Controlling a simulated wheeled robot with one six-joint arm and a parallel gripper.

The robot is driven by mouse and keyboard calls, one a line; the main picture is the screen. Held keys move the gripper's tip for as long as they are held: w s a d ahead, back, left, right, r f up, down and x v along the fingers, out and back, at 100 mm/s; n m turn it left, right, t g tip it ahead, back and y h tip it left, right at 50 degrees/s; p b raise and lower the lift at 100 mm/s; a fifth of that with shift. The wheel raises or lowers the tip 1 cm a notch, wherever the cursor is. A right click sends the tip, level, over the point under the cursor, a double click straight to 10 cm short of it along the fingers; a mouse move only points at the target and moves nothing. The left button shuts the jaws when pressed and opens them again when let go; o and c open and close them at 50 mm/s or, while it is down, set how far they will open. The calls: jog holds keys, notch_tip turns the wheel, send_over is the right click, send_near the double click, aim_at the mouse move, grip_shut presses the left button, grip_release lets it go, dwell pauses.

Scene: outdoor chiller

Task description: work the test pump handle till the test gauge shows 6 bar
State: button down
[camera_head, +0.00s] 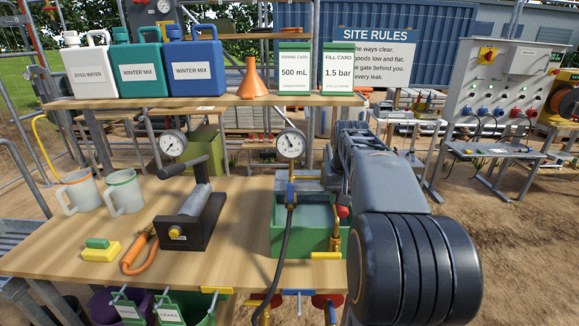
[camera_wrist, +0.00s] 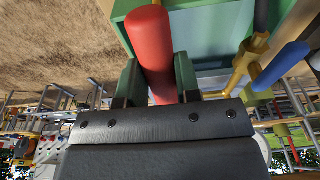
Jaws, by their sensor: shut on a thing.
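In the wrist view my gripper (camera_wrist: 158,78) has its two green fingers closed on a red handle grip (camera_wrist: 152,45). A small red part of this handle (camera_head: 343,211) shows in the head view beside my forearm, which hides the rest. The handle is by a green open tank (camera_head: 283,238) with brass fittings (camera_head: 335,240) and a dark hose. A round white-faced gauge (camera_head: 290,145) stands above the tank. A second gauge (camera_head: 173,143) stands further left. The needle values are too small to read surely, and I cannot tell which is the test gauge.
A black stand with a grey cylinder and T-handle (camera_head: 190,215) sits on the wooden bench (camera_head: 110,250), near two clear jugs (camera_head: 124,192). A shelf above holds canisters (camera_head: 194,65), an orange funnel (camera_head: 252,78) and cards. Valve handles line the bench's front edge.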

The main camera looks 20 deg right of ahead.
jog(key=shift+t+h, duration=0.3)
jog(key=shift+t, duration=0.4)
jog(key=b+x, duration=0.4)
jog(key=shift+s+a+f, duration=0.1)
jog(key=shift+s+f, duration=0.1)
jog(key=shift+r, duration=0.2)
